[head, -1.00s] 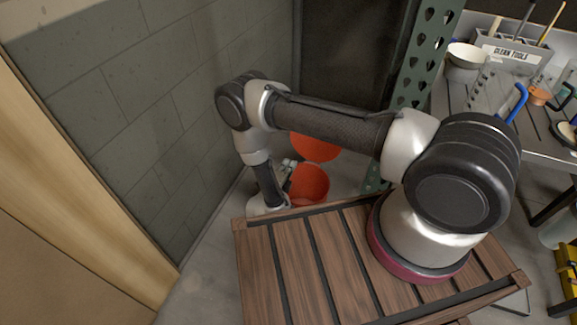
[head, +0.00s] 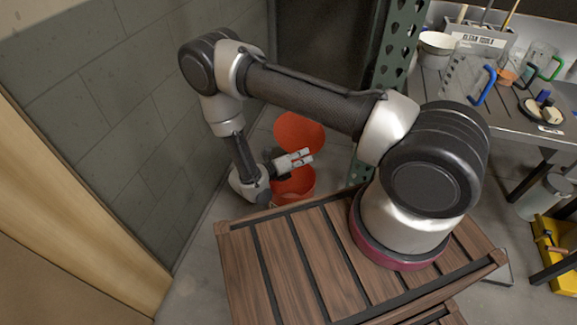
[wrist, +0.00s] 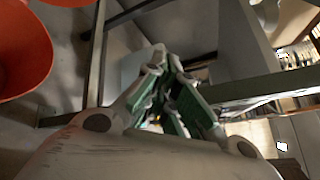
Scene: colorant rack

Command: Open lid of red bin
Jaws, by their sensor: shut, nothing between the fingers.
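The red bin (head: 293,187) stands on the floor between the wall and the green post. Its round red lid (head: 298,131) stands raised behind the bin, and the bin's mouth is open. My gripper (head: 309,157) is shut and empty. In the head view it points right, overlapping the gap between lid and bin; whether it touches either is not clear. In the wrist view my gripper (wrist: 165,62) points away from the bin (wrist: 22,55), whose open inside shows at the left edge. A bit of red shows at the top there, probably the lid.
A slatted wooden surface (head: 285,262) lies in front of the bin, under my arm. A grey block wall (head: 120,100) is at the left. The perforated green post (head: 392,60) stands right of the bin. A metal bench (head: 530,125) with tools is farther right.

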